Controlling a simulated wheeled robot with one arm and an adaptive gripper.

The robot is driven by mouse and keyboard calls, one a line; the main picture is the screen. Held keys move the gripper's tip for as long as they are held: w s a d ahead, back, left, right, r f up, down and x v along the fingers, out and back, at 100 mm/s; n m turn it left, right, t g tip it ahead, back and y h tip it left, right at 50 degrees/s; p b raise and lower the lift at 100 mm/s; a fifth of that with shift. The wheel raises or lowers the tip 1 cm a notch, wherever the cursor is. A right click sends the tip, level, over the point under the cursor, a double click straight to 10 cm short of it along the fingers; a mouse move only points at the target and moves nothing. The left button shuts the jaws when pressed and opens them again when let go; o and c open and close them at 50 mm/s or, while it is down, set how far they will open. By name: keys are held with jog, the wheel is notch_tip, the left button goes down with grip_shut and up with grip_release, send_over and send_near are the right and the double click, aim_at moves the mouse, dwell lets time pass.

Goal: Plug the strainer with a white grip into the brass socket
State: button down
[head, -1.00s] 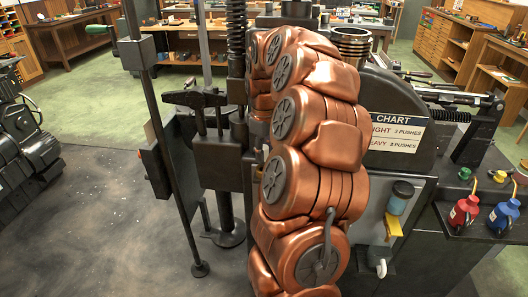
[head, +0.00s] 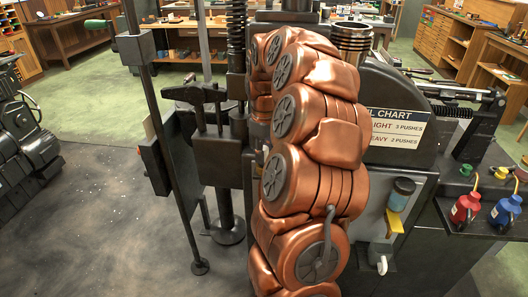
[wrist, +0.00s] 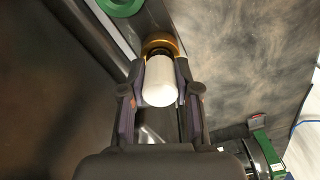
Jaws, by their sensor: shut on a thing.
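The strainer's white grip (wrist: 160,84) is between the two fingers of my gripper (wrist: 159,93) in the wrist view, and the fingers are shut on it. Just beyond its far end, in line with it, is the brass socket (wrist: 159,42), a gold-coloured ring. A dark band shows between the grip and the ring. The strainer's other end is hidden, so I cannot tell how deep it sits in the socket. In the head view my copper arm hides the gripper, strainer and socket.
A dark machine stands around my arm, with a thin upright rod (head: 160,130) at left and a chart plate (head: 396,128) at right. A ringed metal cylinder (head: 351,42) stands behind the arm. Red (head: 464,209) and blue (head: 505,210) oil cans stand on the right shelf.

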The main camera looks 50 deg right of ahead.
jog(key=shift+f+b, duration=0.35)
jog(key=shift+f, duration=0.35)
jog(key=c, duration=0.7)
grip_release()
jog(key=shift+c, duration=0.2)
jog(key=shift+r, duration=0.1)
notch_tip(320, 180, up, 12)
jog(key=shift+f, duration=0.1)
